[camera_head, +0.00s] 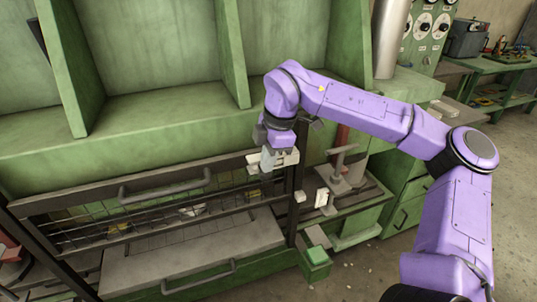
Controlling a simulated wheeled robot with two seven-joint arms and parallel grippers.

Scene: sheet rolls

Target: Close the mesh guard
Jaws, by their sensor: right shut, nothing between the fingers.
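The mesh guard (110,232) is a dark metal frame with wire mesh across the front of the green machine. A grey bar along its top carries a long dark handle (165,187). Machine parts show behind the mesh, and its exact angle is hard to tell. My right gripper (270,166) is shut and empty, pointing down by the right end of the bar, near the dark upright post. Whether it touches the bar or post cannot be told. My left gripper is not in view.
Below the mesh is a grey panel (190,250) with a second dark handle (200,278). A small green box (315,264) stands on the floor at right. A side bench with a grey fixture (340,172) lies right of the post. Open floor shows at the lower right.

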